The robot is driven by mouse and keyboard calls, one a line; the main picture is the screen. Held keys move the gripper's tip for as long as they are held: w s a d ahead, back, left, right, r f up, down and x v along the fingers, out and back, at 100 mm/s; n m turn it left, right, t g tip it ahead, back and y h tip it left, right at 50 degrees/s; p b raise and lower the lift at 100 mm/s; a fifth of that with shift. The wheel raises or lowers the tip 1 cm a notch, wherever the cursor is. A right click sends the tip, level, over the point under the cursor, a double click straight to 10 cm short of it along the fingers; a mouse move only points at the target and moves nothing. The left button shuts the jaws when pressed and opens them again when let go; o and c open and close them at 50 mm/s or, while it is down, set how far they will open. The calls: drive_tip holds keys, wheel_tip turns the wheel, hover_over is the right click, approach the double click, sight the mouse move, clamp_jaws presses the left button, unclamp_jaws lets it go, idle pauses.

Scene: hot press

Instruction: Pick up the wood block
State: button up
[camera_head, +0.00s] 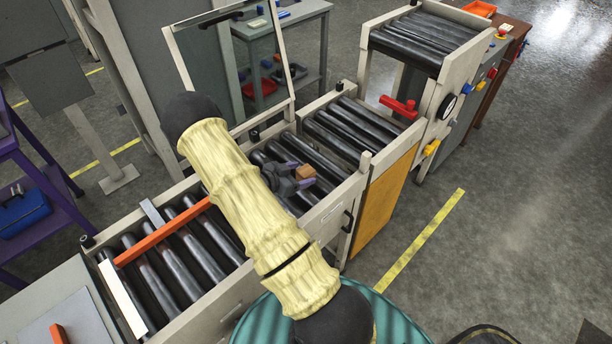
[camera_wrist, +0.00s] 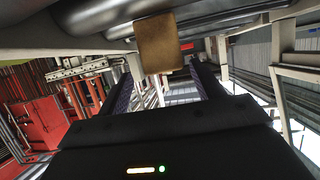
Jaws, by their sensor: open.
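The wood block (camera_head: 306,172) is a small brown block at the roller conveyor, just beyond my arm. It also shows at the top middle of the wrist view (camera_wrist: 158,43), close to the rollers. My gripper (camera_head: 297,177) is open, with its dark fingers right by the block. In the wrist view my gripper (camera_wrist: 164,72) has one finger on each side, and the block appears between and slightly beyond the fingertips. I cannot tell whether the fingers touch it. My arm hides part of the conveyor in the head view.
The roller conveyor (camera_head: 330,150) has raised side rails. An orange bar (camera_head: 165,231) lies across the rollers at left. A red handle (camera_head: 398,106) sits near the raised roller section (camera_head: 425,38). A framed panel (camera_head: 228,60) stands behind. Floor at right is clear.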

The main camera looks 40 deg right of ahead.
sight(305, 170)
drive_tip(key=x, duration=0.1)
drive_tip(key=p+x, duration=0.1)
drive_tip(key=x, duration=0.3)
drive_tip(key=shift+w+d+p, duration=0.15)
drive_tip(key=shift+w+p, duration=0.15)
drive_tip(key=c, duration=1.1)
